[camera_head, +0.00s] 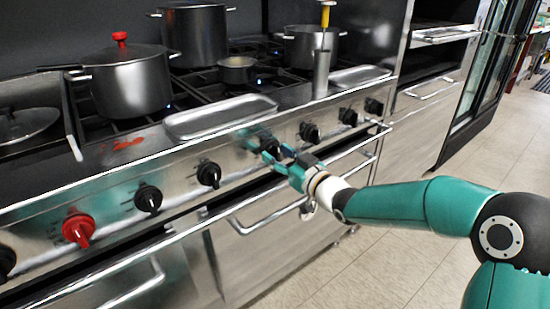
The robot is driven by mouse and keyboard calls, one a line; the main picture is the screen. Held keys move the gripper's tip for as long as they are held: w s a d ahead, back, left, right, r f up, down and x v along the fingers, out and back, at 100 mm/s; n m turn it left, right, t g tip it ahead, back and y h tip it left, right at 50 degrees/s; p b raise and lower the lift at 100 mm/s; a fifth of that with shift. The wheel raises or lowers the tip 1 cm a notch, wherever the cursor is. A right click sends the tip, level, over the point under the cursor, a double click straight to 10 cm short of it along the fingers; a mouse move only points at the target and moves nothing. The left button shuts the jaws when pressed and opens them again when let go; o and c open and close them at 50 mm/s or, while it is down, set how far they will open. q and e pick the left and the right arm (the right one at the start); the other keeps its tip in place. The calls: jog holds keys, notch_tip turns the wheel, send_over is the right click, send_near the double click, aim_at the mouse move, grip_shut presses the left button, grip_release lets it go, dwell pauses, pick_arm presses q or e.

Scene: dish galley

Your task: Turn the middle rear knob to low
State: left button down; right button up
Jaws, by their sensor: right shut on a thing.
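A row of knobs runs along the stove's steel front panel (105,185). My right gripper (272,152) reaches in from the right and is shut on a knob near the middle of the row. Its fingers hide most of that knob, so I cannot read its setting. A black knob (208,173) is to its left, and another black knob (310,132) is to its right. The knob labels are too small to read. My left gripper is not in view.
A red knob (78,228) and another black knob (148,197) are farther left. A handrail (190,210) runs below the knobs. A lidded pot (130,85), a tall pot (194,38) and a steel tray (220,116) stand on the stove. The floor (390,255) is clear.

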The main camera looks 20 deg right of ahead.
jog(key=n+b, duration=0.1)
jog(key=b, duration=0.1)
jog(key=n+b, duration=0.2)
jog(key=shift+a+f+n+b, duration=0.15)
jog(key=shift+f+n+b, duration=0.15)
jog(key=shift+b, duration=0.1)
jog(key=shift+r+n+b, duration=0.1)
jog(key=shift+n+b, duration=1.35)
jog(key=shift+n, duration=0.15)
jog(key=o, duration=1.2)
jog(key=shift+a, duration=0.1)
jog(key=shift+o, duration=0.2)
jog(key=shift+r, duration=0.1)
jog(key=shift+d, duration=0.2)
